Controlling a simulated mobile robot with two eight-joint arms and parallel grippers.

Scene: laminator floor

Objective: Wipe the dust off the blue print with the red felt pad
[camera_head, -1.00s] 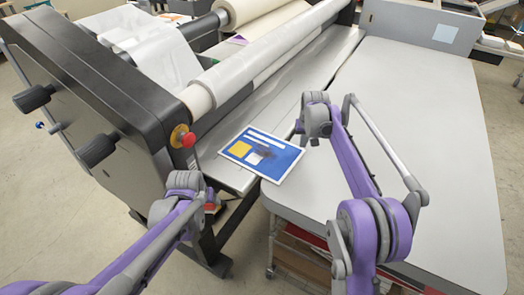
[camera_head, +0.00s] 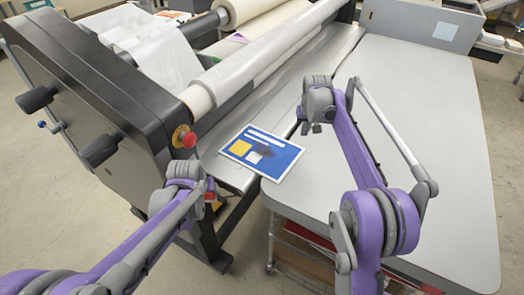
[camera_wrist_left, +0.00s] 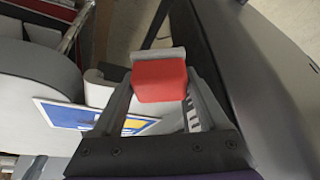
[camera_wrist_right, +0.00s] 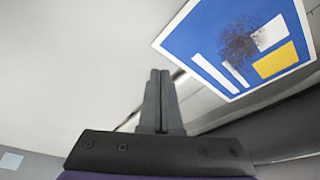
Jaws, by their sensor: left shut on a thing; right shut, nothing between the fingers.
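The blue print (camera_head: 281,158), with white and yellow blocks and a white border, lies where the laminator bed meets the grey table. A dark dust smudge (camera_wrist_right: 238,43) shows on its blue area in the right wrist view. My left gripper (camera_wrist_left: 160,82) is shut on the red felt pad (camera_wrist_left: 160,76), in front of the print and apart from it. In the head view my left wrist mostly hides the pad. My right gripper (camera_wrist_right: 158,72) is shut and empty, close to the print's right side; its fingertips are hard to make out in the head view.
The laminator (camera_head: 95,110), with a red knob (camera_head: 188,139) and a long film roll (camera_head: 265,55), stands left of and behind the print. The grey table (camera_head: 420,130) is clear to the right. A grey box (camera_head: 425,24) stands at its back.

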